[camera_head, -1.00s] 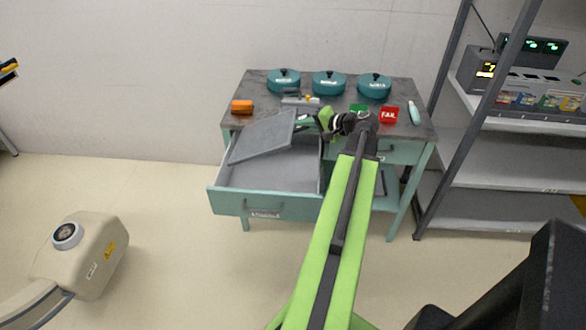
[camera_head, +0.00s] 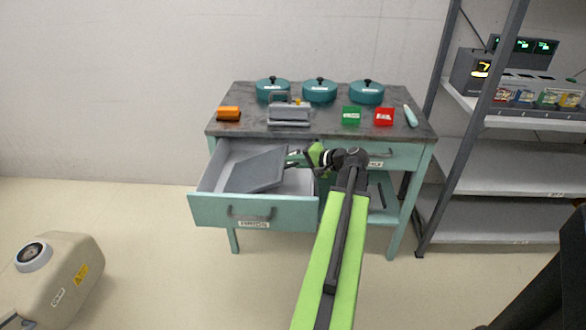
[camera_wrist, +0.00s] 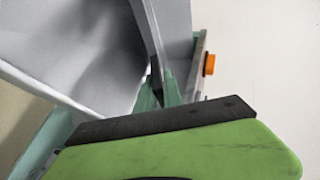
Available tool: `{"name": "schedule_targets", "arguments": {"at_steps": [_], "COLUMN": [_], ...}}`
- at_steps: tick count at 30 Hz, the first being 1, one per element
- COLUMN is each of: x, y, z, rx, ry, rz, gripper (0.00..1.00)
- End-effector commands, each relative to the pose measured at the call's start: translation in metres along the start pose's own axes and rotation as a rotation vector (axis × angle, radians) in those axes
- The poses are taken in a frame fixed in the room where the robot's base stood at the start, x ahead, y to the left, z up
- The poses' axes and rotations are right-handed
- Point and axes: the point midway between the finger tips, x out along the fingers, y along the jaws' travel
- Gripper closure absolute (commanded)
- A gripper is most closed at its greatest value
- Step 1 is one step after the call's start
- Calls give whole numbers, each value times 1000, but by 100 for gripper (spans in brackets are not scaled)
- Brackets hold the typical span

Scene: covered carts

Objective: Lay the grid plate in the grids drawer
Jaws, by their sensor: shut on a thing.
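The grey grid plate (camera_head: 258,170) is tilted, with its lower part inside the open left drawer (camera_head: 208,178) of the teal cart. My gripper (camera_head: 296,158) is shut on the plate's right edge, at the right side of the drawer. In the wrist view the plate (camera_wrist: 150,32) is seen nearly edge-on between my fingertips (camera_wrist: 162,85), with the drawer's grey inside (camera_wrist: 85,50) to its left. Whether the plate touches the drawer floor I cannot tell.
On the cart top (camera_head: 330,128) stand three teal lidded pots (camera_head: 320,91), an orange block (camera_head: 228,114), a grey device (camera_head: 289,113), a green sign (camera_head: 351,116) and a red sign (camera_head: 384,117). A metal shelf (camera_head: 500,190) stands to the right. A beige machine (camera_head: 60,275) stands at the lower left.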

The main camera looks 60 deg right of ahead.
Motion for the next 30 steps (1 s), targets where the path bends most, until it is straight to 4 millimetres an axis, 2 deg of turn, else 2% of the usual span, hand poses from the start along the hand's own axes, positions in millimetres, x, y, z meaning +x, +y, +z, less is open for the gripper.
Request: {"name": "schedule_targets", "arguments": {"at_steps": [4,11,12,16,26,28,30], "x": [-1,3,2,2,1,-2,-16], "y": [-2,5,4,3,0,-8,-6], "z": [0,1,1,1,1,0,0], "rx": [1,1,0,0,0,0,0], "ry": [0,0,-1,-1,-1,-1,1], "rz": [-2,-2,0,-1,-1,-1,0], "gripper": [100,100,84,67,67,67,67]}}
